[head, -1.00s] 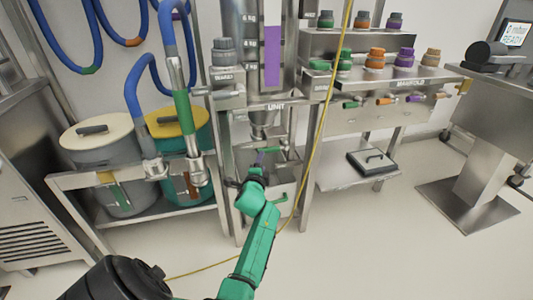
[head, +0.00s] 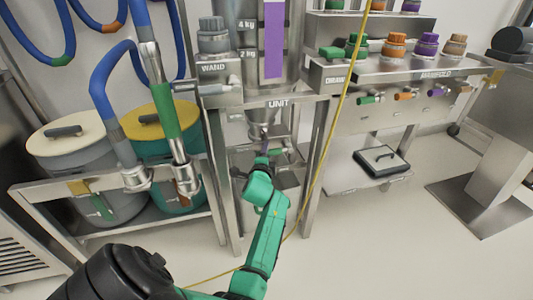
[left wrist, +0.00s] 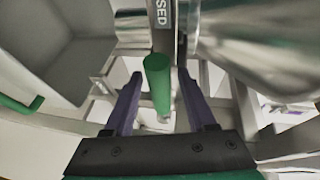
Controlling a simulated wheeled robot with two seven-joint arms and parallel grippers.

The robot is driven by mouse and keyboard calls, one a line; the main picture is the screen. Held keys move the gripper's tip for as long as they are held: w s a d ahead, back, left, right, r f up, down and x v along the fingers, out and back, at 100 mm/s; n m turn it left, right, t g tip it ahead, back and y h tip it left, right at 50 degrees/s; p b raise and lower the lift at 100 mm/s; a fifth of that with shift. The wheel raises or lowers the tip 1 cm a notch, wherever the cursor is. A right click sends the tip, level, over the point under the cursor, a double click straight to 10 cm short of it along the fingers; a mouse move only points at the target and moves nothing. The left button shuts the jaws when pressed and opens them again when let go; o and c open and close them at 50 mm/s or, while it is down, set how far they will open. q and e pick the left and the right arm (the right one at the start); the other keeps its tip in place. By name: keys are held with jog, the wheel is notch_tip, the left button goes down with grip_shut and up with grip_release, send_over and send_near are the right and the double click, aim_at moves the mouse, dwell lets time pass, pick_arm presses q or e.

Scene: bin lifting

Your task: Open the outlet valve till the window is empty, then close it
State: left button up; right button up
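The unit's window (head: 273,40) shows a purple fill beside kg marks; its top is cut off by the frame. Below the metal funnel (head: 262,130) is the green outlet valve handle (head: 277,151). In the left wrist view the handle (left wrist: 157,85) lies between the purple fingers of my left gripper (left wrist: 160,76), with gaps on both sides. A partly cut-off label (left wrist: 161,13) reading "SED" is above it. My left gripper (head: 264,151) is open at the valve in the head view. My right gripper is not in view.
A grey bin (left wrist: 60,55) with a green handle (left wrist: 22,104) is at the left of the wrist view, close to the gripper. Metal frame posts (head: 318,165) flank the valve. A yellow cable (head: 340,110) hangs right of it. Lidded drums (head: 75,150) stand left.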

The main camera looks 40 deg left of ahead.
pick_arm(q)
grip_shut()
dwell(1.2)
